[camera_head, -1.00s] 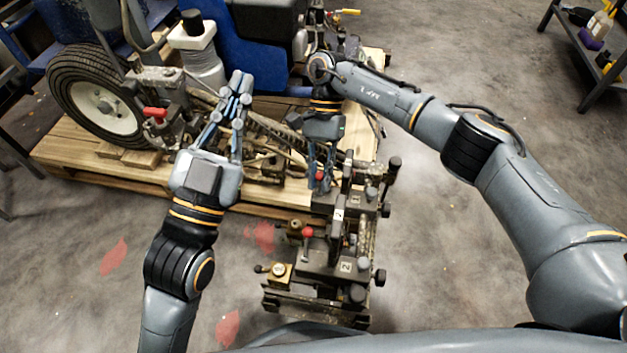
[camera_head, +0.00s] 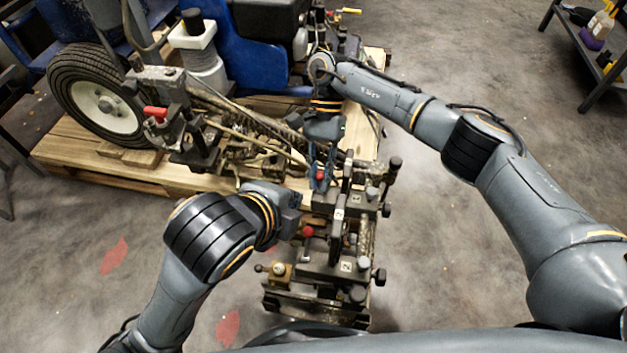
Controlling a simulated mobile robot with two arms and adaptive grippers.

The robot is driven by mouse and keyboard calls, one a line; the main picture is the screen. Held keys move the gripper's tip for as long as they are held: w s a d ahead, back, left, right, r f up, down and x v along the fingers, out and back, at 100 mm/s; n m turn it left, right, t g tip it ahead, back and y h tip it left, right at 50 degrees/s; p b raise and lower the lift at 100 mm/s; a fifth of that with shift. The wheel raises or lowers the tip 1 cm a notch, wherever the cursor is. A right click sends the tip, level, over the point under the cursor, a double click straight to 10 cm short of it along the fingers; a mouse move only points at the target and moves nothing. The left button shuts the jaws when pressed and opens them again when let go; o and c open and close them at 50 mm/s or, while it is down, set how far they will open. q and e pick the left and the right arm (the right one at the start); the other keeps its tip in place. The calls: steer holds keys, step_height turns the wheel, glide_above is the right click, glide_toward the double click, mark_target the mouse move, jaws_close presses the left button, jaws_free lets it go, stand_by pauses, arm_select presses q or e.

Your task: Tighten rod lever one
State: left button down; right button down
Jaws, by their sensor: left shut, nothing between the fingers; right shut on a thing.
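The striper's rod carriage (camera_head: 365,235) stands in the middle, with dark clamp blocks marked by small white labels. A red-tipped lever (camera_head: 320,175) is at the farther block. My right gripper (camera_head: 319,183) comes down from above and is shut on this lever; its fingers partly hide it. A second red-knobbed lever (camera_head: 308,231) stands at the nearer block, labelled 2. My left gripper (camera_head: 292,205) is folded low just left of the carriage, between the two levers. Its fingers are mostly hidden, and it holds nothing that I can see.
The striper's wheel (camera_head: 98,103) and blue body rest on a wooden pallet (camera_head: 75,150) at the back left. A red handle (camera_head: 155,112) sits near the wheel. A metal shelf (camera_head: 600,75) stands at top right. The right floor is clear.

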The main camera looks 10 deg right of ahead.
mark_target(318, 178)
steer(key=shift+w+r, duration=0.1)
arm_select(q)
steer(key=w+r+x, duration=0.1)
steer(key=x, duration=1.2)
steer(key=shift+w+d, duration=0.2)
arm_select(e)
steer(key=shift+r, duration=0.1)
arm_select(q)
steer(key=shift+w+d+g+y, duration=0.2)
steer(key=shift+w+g+y, duration=0.1)
steer(key=shift+w+g, duration=0.35)
arm_select(e)
steer(key=shift+a, duration=0.1)
